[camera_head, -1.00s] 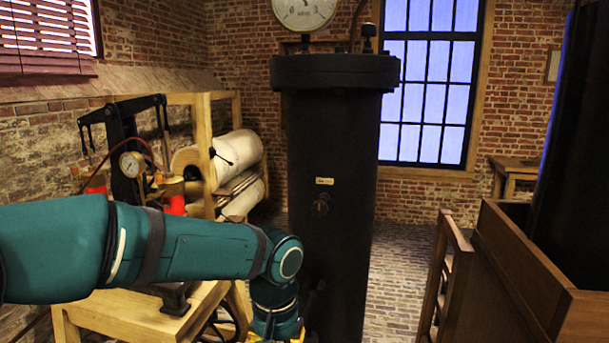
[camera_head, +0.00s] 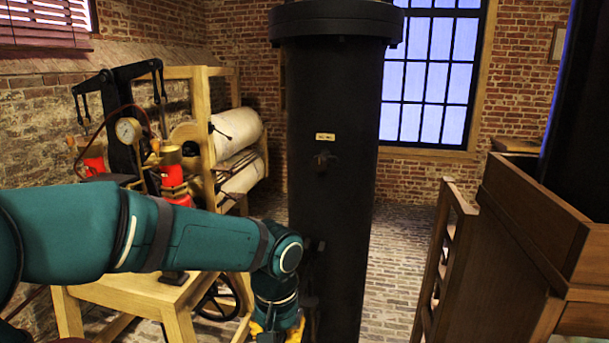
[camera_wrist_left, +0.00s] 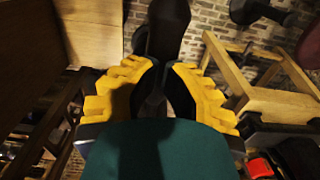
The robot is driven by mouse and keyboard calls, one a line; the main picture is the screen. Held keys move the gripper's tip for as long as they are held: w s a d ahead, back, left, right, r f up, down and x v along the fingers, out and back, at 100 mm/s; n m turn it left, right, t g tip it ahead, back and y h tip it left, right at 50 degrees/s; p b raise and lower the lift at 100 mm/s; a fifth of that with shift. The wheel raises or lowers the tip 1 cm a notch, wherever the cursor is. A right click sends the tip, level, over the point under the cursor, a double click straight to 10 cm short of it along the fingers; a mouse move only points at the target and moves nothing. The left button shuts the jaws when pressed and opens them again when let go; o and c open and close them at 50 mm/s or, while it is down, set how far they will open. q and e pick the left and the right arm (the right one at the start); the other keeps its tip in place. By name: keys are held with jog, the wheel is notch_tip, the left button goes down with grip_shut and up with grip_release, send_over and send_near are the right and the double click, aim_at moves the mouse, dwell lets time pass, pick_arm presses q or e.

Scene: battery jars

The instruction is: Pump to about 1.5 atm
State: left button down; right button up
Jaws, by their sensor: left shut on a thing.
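The pump apparatus has a black beam frame (camera_head: 120,110), red cylinders (camera_head: 174,175) and a round white gauge (camera_head: 128,130), whose reading is too small to tell. It stands on a wooden table (camera_head: 120,301). A tall black cylinder (camera_head: 330,110) stands to its right, with a small label and knob on its front. My left gripper (camera_head: 275,330) is low beside this cylinder, cut by the lower frame edge. In the left wrist view, the yellow fingers of my left gripper (camera_wrist_left: 160,85) are shut on a dark bar (camera_wrist_left: 165,30). My right gripper is not in view.
A dark spoked wheel (camera_head: 217,298) sits under the table. A wooden rack with pale rolls (camera_head: 237,128) stands behind. Wooden furniture (camera_head: 510,235) blocks the right side. Brick floor (camera_head: 395,260) is open between it and the cylinder.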

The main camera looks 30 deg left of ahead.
pick_arm(q)
notch_tip(320, 180, down, 7)
jog(key=b, duration=0.5)
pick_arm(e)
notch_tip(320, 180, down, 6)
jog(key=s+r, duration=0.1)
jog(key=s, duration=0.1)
pick_arm(q)
notch_tip(320, 180, up, 9)
jog(key=p, duration=0.7)
jog(key=shift+f+p, duration=0.15)
jog(key=shift+p, duration=0.2)
notch_tip(320, 180, up, 7)
jog(key=p, duration=0.5)
jog(key=shift+p, duration=0.35)
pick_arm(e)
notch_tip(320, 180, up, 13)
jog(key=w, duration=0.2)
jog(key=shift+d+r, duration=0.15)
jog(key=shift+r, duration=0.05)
pick_arm(q)
notch_tip(320, 180, up, 4)
jog(key=shift+r+p, duration=0.15)
jog(key=shift+p, duration=1)
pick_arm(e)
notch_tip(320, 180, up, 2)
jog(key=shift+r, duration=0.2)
pick_arm(q)
jog(key=shift+w, duration=0.1)
